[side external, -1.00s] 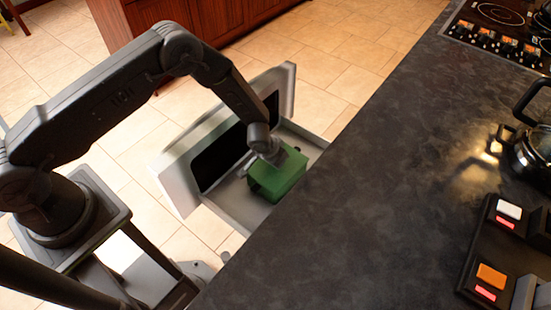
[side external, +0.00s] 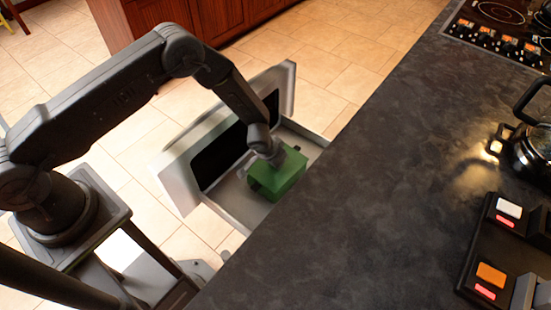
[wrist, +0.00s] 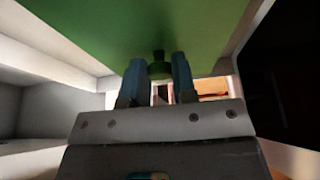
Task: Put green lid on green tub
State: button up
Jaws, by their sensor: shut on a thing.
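The green tub (side external: 271,190) sits in the open drawer, against the counter side. The green lid (side external: 290,168) shows as the lighter green top over it; I cannot tell whether it is fully seated on the rim. In the wrist view the lid's broad green face (wrist: 205,30) fills the top. Its small round green knob (wrist: 160,70) lies between my two blue-grey fingers. My gripper (side external: 276,160) is shut on the knob of the lid, at the left rear of the green top. The tub's inside is hidden.
The drawer (side external: 226,199) has a pale front panel with a dark window (side external: 219,156) close to my arm. The dark counter (side external: 380,190) borders it on the right. A pot (side external: 535,150), switches and a stove are farther right.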

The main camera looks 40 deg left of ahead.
jog(key=o, duration=1.5)
jog(key=shift+r, duration=3.5)
